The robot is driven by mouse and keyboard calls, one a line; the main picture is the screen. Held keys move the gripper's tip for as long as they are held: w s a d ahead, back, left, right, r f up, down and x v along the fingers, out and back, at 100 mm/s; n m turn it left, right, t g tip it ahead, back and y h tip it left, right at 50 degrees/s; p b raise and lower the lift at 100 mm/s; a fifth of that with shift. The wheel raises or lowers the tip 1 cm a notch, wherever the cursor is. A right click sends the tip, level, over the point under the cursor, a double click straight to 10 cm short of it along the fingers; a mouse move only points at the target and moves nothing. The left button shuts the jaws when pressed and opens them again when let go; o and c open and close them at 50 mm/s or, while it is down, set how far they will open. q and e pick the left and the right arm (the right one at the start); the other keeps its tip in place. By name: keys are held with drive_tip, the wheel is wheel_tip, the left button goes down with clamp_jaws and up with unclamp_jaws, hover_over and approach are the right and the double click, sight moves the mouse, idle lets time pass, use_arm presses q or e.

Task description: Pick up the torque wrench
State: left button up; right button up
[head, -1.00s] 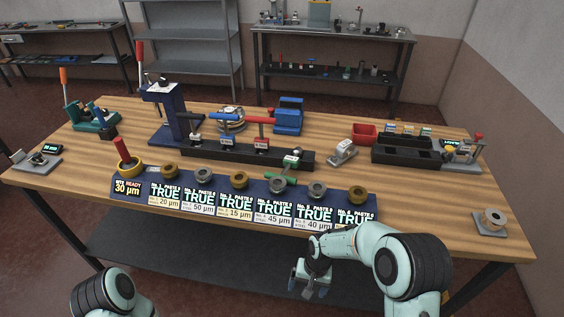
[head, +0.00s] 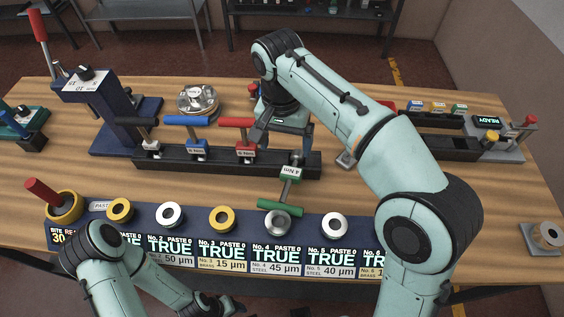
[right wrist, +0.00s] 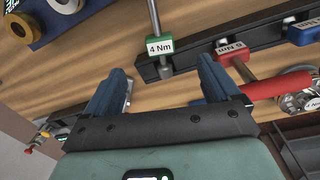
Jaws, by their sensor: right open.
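Several T-handled torque wrenches stand at a long black rack (head: 220,162). They have a black handle (head: 136,121), a blue handle (head: 185,120), a red handle (head: 236,122) and a green handle (head: 280,208). The green wrench, labelled 4 Nm (right wrist: 160,45), leans forward at the rack's right end, its handle over the ring row. My right gripper (head: 285,138) is open and empty, just behind the rack near the red wrench. In the right wrist view the 4 Nm label shows beyond the gap between its fingers (right wrist: 163,85). My left gripper (head: 228,305) is small and dark at the bottom edge.
A blue board (head: 190,215) with rings and number cards lines the table's front. A blue press (head: 90,105) and a round metal device (head: 198,101) stand left of my right arm. A black tray (head: 440,145) is at right. Bare wood (head: 490,195) lies at front right.

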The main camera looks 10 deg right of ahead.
drive_tip(key=b, duration=0.2)
hover_over(289, 179)
drive_tip(key=f, duration=0.7)
drive_tip(key=shift+s+a, duration=0.2)
drive_tip(key=shift+a, duration=0.05)
drive_tip(key=shift+w+d+f+b, duration=0.1)
drive_tip(key=shift+d+f+b, duration=0.1)
drive_tip(key=shift+f, duration=1.35)
drive_tip(key=shift+w+d+f+b, duration=0.1)
drive_tip(key=shift+f+b, duration=0.05)
drive_tip(key=shift+f, duration=1.35)
drive_tip(key=c, duration=1.4)
use_arm(q)
drive_tip(key=s+f, duration=0.2)
drive_tip(key=f, duration=0.1)
drive_tip(key=shift+s+f, duration=0.1)
drive_tip(key=shift+f, duration=0.05)
use_arm(e)
drive_tip(key=shift+o, duration=0.2)
